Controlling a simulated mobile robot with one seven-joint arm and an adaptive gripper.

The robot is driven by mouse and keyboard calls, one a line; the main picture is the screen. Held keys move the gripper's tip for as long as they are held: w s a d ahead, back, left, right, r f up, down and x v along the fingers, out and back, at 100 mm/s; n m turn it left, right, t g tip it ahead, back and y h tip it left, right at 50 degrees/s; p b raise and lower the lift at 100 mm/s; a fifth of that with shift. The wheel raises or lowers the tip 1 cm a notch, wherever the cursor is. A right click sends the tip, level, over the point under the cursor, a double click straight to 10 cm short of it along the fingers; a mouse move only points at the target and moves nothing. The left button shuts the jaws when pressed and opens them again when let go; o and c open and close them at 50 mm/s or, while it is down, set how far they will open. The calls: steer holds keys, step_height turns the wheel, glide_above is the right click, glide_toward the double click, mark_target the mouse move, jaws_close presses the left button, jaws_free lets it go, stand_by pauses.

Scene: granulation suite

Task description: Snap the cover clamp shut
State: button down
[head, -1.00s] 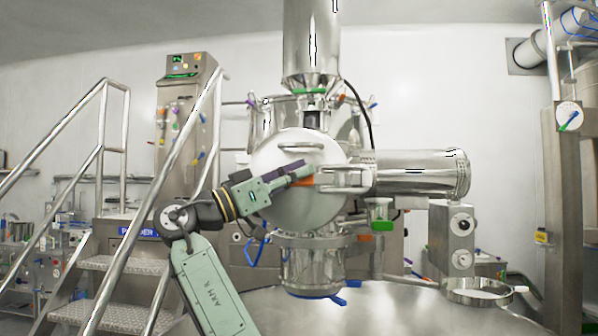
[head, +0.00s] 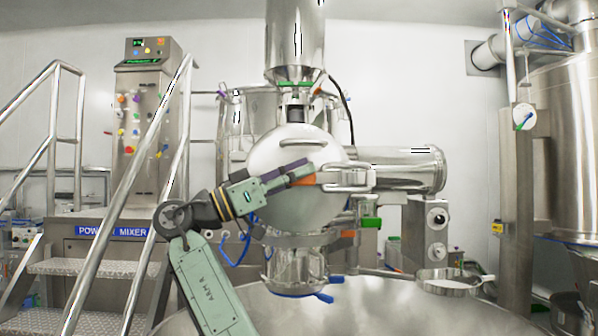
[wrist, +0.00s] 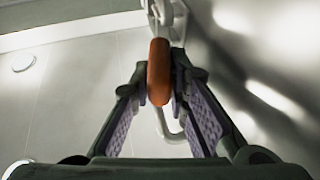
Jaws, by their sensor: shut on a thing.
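The cover (head: 284,216) is a pale round lid with a bar handle (head: 303,142) on the front of the mixer. The cover clamp (head: 345,176) is a bright metal piece at the cover's right edge, with an orange grip (head: 303,181) on its lever. My gripper (head: 308,176) is at this grip, and the arm reaches in from the lower left. In the wrist view the orange grip (wrist: 159,72) sits between the fingertips of my gripper (wrist: 160,85), which is shut on it. A metal hook or loop (wrist: 170,125) shows behind the fingers. How the clamp's latch sits is too small to tell.
A horizontal metal cylinder (head: 405,168) juts out right of the clamp. A vertical hopper (head: 295,40) stands above. Steps with handrails (head: 110,267) are at the left. A round steel surface (head: 350,310) lies in front, and a shallow pan (head: 449,282) sits at the right.

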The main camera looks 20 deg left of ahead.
steer(key=shift+r, duration=0.15)
stand_by(0.5)
steer(key=c, duration=1.8)
jaws_free()
steer(key=shift+c, duration=0.2)
steer(key=shift+a, duration=0.1)
steer(key=v, duration=1.2)
